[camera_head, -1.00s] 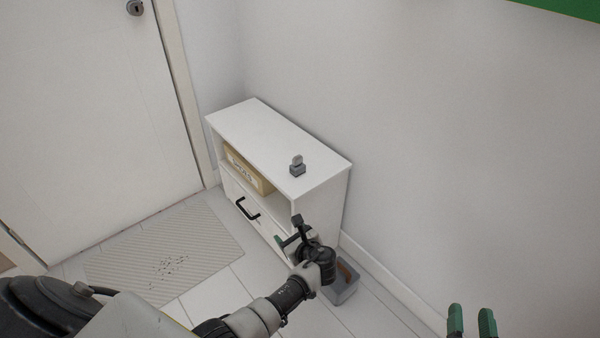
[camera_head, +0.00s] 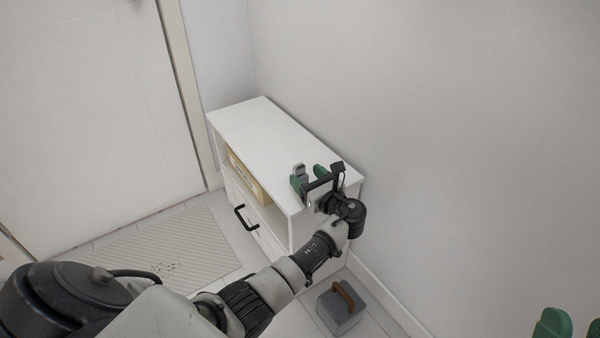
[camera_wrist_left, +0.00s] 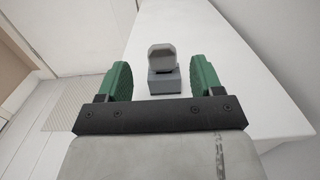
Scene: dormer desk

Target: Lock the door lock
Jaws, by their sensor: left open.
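A white door (camera_head: 85,115) stands at the left in the head view; its lock is out of frame now. A small grey block with a rounded upright piece (camera_head: 298,168) sits on the white cabinet top (camera_head: 262,135), near its front right end. My left gripper (camera_head: 309,178) is open at that end of the cabinet. In the left wrist view the grey piece (camera_wrist_left: 162,60) stands upright beyond and between the two green fingers, with a gap on each side. My right gripper (camera_head: 573,326) shows only its green fingertips, apart, at the bottom right corner.
The cabinet has an open shelf with a tan box (camera_head: 246,176) and a drawer with a black handle (camera_head: 243,217). A grey container with a brown handle (camera_head: 340,310) is on the floor beside it. A ribbed mat (camera_head: 165,245) lies before the door. A plain wall is behind.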

